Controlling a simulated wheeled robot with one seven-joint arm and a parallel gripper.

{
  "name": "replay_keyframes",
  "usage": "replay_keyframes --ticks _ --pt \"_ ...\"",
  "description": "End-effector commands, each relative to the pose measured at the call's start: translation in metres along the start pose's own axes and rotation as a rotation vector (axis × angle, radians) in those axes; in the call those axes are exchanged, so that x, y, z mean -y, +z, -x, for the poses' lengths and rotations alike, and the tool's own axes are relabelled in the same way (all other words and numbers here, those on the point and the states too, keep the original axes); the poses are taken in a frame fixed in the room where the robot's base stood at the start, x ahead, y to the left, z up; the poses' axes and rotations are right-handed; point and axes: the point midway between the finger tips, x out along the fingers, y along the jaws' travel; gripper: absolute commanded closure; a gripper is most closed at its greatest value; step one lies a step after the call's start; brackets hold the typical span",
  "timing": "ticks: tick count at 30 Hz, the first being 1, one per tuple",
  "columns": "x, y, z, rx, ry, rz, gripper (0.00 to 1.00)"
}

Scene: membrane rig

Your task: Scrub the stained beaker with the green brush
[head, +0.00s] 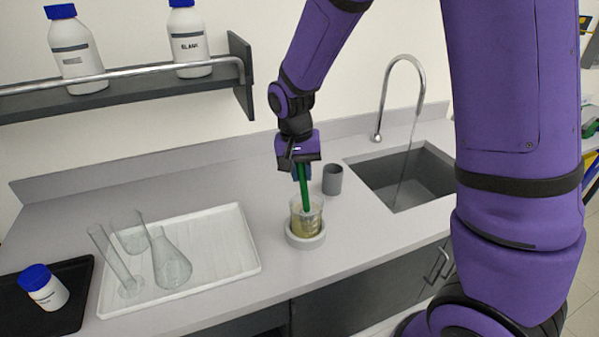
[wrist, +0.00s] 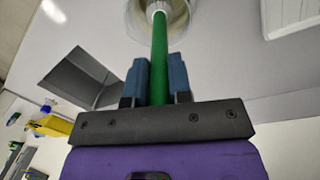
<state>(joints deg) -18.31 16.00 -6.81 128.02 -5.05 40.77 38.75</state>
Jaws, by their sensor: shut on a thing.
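The stained beaker (head: 306,221) is clear glass with a yellowish-brown tint and stands in a pale round holder (head: 305,240) on the counter. The green brush (head: 304,188) is upright, slightly tilted, with its lower end inside the beaker. My gripper (head: 302,171) is above the beaker, shut on the brush handle. In the wrist view the blue fingers of my gripper (wrist: 158,82) close on both sides of the green brush (wrist: 160,50), whose white head reaches into the beaker (wrist: 135,22). The bristles are mostly hidden.
A grey cup (head: 332,180) stands right behind the beaker. The sink (head: 405,180) with running water is to the right. A white tray (head: 215,268) with glassware is left, beside a dark tray with a blue-capped bottle (head: 44,287). A shelf (head: 130,92) holds bottles above.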

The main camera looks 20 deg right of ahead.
Motion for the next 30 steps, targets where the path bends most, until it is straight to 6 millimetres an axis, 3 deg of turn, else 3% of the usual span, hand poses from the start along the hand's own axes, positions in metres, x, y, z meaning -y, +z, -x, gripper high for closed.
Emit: replay_keyframes --ticks 10,30 --pt "-0.004 -0.004 0.003 -0.001 -0.001 -0.001 1.00" --pt "-0.008 -0.003 0.039 -0.001 -0.001 -0.001 1.00"
